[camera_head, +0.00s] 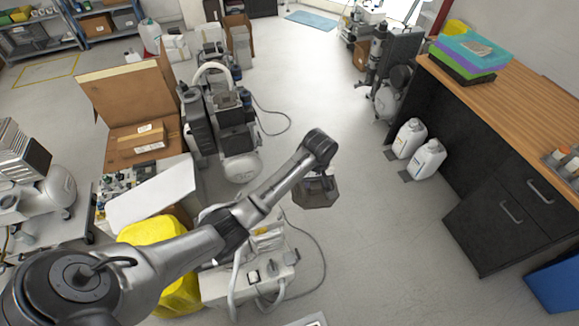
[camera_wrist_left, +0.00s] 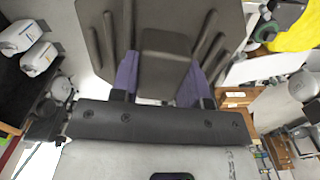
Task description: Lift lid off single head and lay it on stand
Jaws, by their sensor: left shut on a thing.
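The lid (camera_head: 318,195) is a dark grey angular cover, held in the air over bare floor. In the left wrist view the lid (camera_wrist_left: 165,52) shows a ribbed face with a raised block in its middle. My left gripper (camera_head: 314,178) is shut on the lid, and its purple fingers (camera_wrist_left: 159,80) sit on both sides of that block. A white machine (camera_head: 250,280) with hoses stands below and left, partly hidden by my left arm. I cannot tell for sure which unit is the single head or which surface is the stand. My right gripper is not in view.
A yellow container (camera_head: 178,292) and an open cardboard box (camera_head: 130,110) stand left. A compressor (camera_head: 235,130) stands behind. White jugs (camera_head: 428,160) stand by the wooden-topped bench (camera_head: 515,100) at right. The middle floor is clear.

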